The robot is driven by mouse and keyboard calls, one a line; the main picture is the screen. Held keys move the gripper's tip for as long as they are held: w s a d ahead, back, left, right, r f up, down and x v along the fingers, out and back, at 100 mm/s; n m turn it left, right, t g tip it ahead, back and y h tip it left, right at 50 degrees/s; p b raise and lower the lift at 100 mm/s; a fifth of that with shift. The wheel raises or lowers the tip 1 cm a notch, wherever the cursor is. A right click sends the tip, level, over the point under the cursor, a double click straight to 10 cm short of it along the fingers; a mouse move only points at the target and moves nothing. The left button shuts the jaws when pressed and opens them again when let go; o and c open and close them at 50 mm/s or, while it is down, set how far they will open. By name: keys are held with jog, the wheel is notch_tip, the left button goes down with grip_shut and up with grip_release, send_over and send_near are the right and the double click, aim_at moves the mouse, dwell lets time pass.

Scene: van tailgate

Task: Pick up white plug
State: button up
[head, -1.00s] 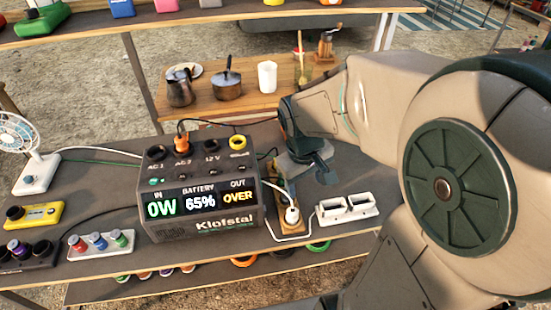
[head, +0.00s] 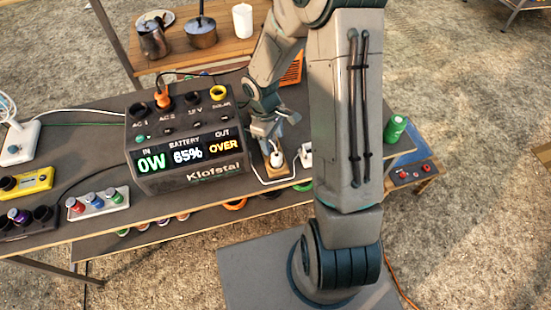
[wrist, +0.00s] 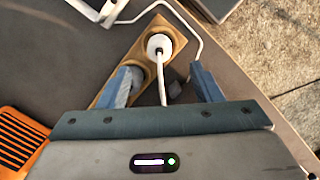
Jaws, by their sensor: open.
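The white plug (head: 277,158) sits upright in a wooden socket strip (head: 269,172) beside the power station. In the wrist view the plug (wrist: 159,44) is a round white head with a white cord running toward my gripper. My gripper (head: 268,131) is just behind and above the plug in the head view. In the wrist view my gripper (wrist: 163,77) has its two blue fingers spread, with the cord between them. The plug head lies just beyond the fingertips, and nothing is gripped. The left finger overlaps the wooden strip (wrist: 146,33).
The power station (head: 187,175) with its lit display stands left of the plug. A white holder (head: 306,153) is close on the right. An orange slatted object (head: 292,69) lies behind. A green can (head: 395,129) stands farther right. The shelf's front edge is close.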

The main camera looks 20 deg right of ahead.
aim_at(277, 155)
jog(key=shift+s+d+f+p, duration=0.15)
jog(key=shift+f, duration=1.25)
jog(key=shift+s+d+f+p, duration=0.1)
jog(key=shift+d+f+p, duration=0.1)
jog(key=shift+f, duration=1.15)
jog(key=shift+s+d+f+p, duration=0.15)
jog(key=shift+f, duration=1.25)
jog(key=c, duration=1.1)
